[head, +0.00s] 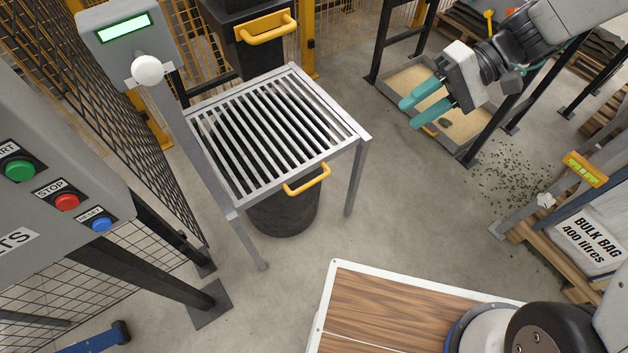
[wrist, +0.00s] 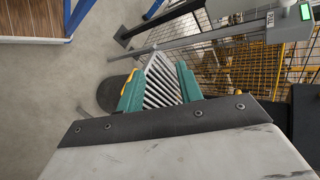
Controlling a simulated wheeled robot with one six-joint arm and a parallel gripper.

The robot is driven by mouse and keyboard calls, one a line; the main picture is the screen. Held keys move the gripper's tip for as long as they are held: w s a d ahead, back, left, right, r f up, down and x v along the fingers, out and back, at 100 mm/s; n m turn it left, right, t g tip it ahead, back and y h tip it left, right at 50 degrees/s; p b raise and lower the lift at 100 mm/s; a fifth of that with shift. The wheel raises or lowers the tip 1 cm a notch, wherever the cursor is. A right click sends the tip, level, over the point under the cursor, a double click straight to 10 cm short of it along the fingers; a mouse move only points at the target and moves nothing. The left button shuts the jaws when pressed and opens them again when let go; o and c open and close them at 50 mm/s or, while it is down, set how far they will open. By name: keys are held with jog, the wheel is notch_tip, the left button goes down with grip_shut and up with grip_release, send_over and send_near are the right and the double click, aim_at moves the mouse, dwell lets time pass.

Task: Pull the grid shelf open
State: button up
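The grid shelf (head: 275,130) is a slatted metal grate on grey legs, left of centre in the head view. A yellow handle (head: 307,180) is on its front edge. My gripper (head: 410,113) has two teal fingers and hangs in the air at upper right, well apart from the shelf and handle. It is open and empty. In the wrist view the grid shelf (wrist: 160,82) shows small and distant between the spread fingers. A bit of yellow, likely the handle (wrist: 128,82), shows beside the left finger, which partly covers that side.
A black bin (head: 283,212) stands under the shelf. A control panel (head: 50,170) and mesh fence (head: 155,130) are on the left. A sandy tray (head: 455,115) lies below my gripper. A bulk bag (head: 590,240) is at right.

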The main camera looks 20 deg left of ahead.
aim_at(314, 180)
jog(key=w+a+f+m+y, duration=0.15)
jog(key=a+f, duration=0.25)
jog(key=f, duration=0.4)
jog(key=w+a+f+t+y, duration=0.1)
jog(key=w+a+f+y, duration=0.2)
jog(key=f, duration=0.6)
jog(key=w+a+f+m+y, duration=0.15)
jog(key=a+f, duration=0.25)
jog(key=f, duration=0.4)
notch_tip(314, 180, down, 14)
jog(key=s+a+m+t+y, duration=0.1)
jog(key=a+m+t, duration=0.1)
jog(key=t, duration=0.2)
jog(key=a, duration=0.4)
jog(key=s+a+f, duration=0.1)
jog(key=a, duration=0.2)
grip_shut()
